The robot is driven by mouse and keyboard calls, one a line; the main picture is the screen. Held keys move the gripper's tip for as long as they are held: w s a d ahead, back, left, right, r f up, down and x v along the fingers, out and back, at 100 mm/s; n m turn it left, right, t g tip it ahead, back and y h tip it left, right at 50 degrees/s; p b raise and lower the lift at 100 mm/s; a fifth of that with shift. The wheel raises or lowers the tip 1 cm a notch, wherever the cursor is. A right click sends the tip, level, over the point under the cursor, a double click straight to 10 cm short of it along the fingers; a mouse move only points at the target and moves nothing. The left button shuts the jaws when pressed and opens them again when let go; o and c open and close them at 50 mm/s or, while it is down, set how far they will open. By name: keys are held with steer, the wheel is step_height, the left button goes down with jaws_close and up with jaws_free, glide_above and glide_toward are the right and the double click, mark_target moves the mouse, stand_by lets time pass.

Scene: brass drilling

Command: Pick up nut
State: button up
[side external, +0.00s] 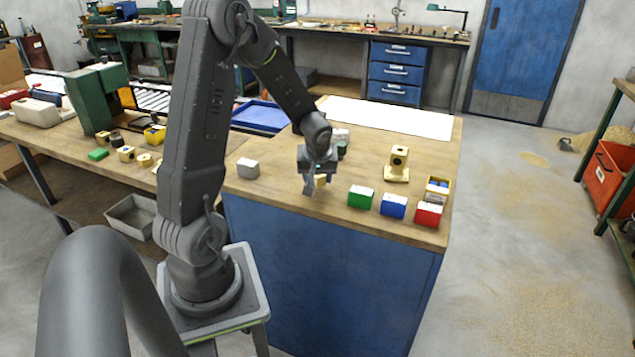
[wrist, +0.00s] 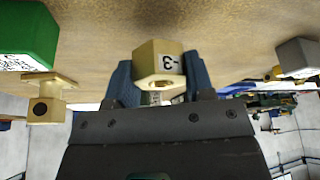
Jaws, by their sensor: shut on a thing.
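The nut (wrist: 158,62) is a brass hex piece with a hole and a white label marked with a "3". In the wrist view it sits between the two blue-grey fingers of my gripper (wrist: 158,78), which is shut on it. In the side view my gripper (side external: 313,184) points down close to the wooden bench top, and a small part of the brass nut (side external: 321,181) shows beside the fingers. The fingers hide most of it there. I cannot tell whether the nut touches the bench.
Green (side external: 360,196), blue (side external: 393,206) and red (side external: 428,214) boxes stand along the front edge, right of my gripper. A brass fitting (side external: 398,162) stands behind them. A grey-white block (side external: 248,168) is to the left. A white sheet (side external: 385,117) covers the back.

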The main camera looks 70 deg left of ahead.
steer(key=s+a+r, duration=0.4)
steer(key=s+r, duration=0.4)
steer(key=s, duration=0.2)
steer(key=shift+s+a+r, duration=0.15)
steer(key=shift+s+a, duration=0.05)
steer(key=shift+s, duration=0.2)
